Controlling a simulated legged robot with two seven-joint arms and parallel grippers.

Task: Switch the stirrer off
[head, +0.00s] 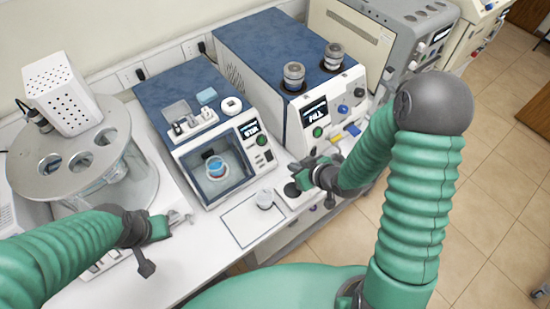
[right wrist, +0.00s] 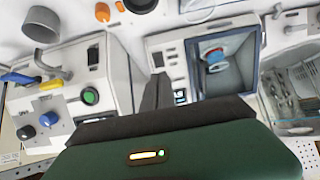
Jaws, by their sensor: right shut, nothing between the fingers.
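No unit is plainly labelled as the stirrer, and I cannot tell which one it is. In the head view my right gripper (head: 318,166) is shut and empty. It hangs low in front of the right blue-topped instrument (head: 275,45), near a dark round disc (head: 292,189) on the bench. That instrument has a lit display and a green button (head: 317,131); the button also shows in the right wrist view (right wrist: 90,96). My left gripper (head: 178,219) is over the bench at the left, in front of the glass bath (head: 140,188); its jaw gap is unclear.
The middle instrument (head: 172,92) has a recessed chamber with a red and blue vessel (head: 215,167).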

